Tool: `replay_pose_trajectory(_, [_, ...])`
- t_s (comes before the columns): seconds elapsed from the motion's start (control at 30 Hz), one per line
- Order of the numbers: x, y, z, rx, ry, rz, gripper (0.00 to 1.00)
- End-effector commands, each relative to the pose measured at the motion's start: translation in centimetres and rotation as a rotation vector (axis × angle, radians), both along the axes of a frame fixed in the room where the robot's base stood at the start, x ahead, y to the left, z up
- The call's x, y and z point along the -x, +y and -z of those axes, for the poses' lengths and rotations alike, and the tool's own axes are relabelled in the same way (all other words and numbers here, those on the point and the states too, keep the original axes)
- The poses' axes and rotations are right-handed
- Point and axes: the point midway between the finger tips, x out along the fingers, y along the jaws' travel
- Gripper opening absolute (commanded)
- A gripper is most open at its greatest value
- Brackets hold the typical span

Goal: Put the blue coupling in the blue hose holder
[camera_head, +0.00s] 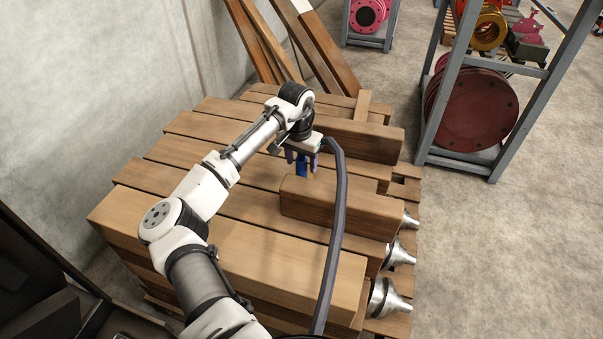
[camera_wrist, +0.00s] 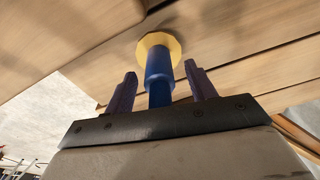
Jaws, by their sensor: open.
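A blue stepped cylinder, which looks like the blue coupling (camera_wrist: 159,68), stands between my gripper's two purple fingers in the wrist view. A yellow flat ring (camera_wrist: 146,43) surrounds its far end; I cannot tell whether the ring is part of it. My gripper (camera_wrist: 160,80) is open, with a visible gap on each side of the blue piece. In the head view the blue piece (camera_head: 302,169) shows below my gripper (camera_head: 301,160), just behind a short wooden block. Its lower end is hidden there. I cannot make out a separate blue hose holder.
The short wooden block (camera_head: 340,208) lies close in front of my gripper on the stacked timber (camera_head: 230,207). Another beam (camera_head: 360,139) lies behind. Metal flanged cones (camera_head: 387,298) stick out at the right. A dark hose (camera_head: 337,230) arcs across the front. A grey rack (camera_head: 490,110) stands right.

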Motion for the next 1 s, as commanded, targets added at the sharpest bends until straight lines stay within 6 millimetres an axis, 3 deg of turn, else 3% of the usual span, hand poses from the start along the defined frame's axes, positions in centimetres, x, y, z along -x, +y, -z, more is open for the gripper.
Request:
replay_pose_trajectory(0.13, [-0.2, -0.1, 1.4, 0.0, -0.001, 0.001, 0.56])
replay_pose_trajectory(0.37, [-0.2, -0.1, 1.7, 0.0, -0.001, 0.001, 0.56])
replay_pose_trajectory(0.8, [-0.2, -0.1, 1.6, 0.0, -0.002, 0.001, 0.01])
replay_pose_trajectory(1.0, [-0.2, -0.2, 1.5, 0.0, -0.003, 0.001, 0.0])
